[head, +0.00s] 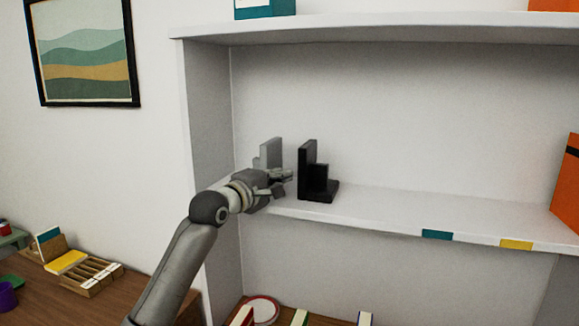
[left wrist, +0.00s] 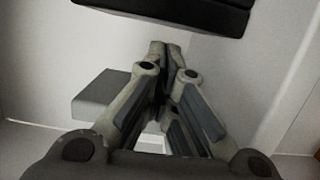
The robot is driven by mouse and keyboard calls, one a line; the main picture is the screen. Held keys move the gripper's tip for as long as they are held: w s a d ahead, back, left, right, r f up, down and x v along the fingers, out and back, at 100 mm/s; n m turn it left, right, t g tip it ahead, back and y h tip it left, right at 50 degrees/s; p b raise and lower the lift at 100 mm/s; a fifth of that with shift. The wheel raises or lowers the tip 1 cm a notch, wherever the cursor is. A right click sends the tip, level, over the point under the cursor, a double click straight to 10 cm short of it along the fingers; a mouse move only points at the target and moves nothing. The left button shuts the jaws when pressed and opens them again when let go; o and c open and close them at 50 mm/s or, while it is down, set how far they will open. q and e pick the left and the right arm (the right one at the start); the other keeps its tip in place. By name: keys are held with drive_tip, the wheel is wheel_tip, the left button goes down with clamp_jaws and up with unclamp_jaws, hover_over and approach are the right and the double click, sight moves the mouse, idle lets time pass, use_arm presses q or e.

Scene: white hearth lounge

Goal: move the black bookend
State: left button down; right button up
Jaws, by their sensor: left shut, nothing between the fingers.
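The black bookend (head: 309,176) stands upright on the white middle shelf (head: 400,212), toward its left end. It has a tall plate, a lower block and a flat foot. In the left wrist view it shows as a dark shape (left wrist: 170,10) along the top edge, beyond the fingertips. My left gripper (head: 288,176) is just left of the black bookend, with a small gap between them. Its fingers (left wrist: 160,60) are shut with nothing between them. A grey bookend (head: 271,152) stands behind my left gripper, its lower part hidden. My right gripper is not in view.
The shelf to the right of the black bookend is clear up to an orange box (head: 568,190). A teal tag (head: 437,234) and a yellow tag (head: 516,244) are on the shelf's front edge. The unit's left side wall (head: 208,120) is close to my left arm.

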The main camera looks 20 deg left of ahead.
use_arm(q)
drive_tip(key=p+x, duration=0.1)
drive_tip(key=x, duration=0.3)
drive_tip(key=shift+w+d, duration=0.1)
drive_tip(key=shift+w, duration=0.25)
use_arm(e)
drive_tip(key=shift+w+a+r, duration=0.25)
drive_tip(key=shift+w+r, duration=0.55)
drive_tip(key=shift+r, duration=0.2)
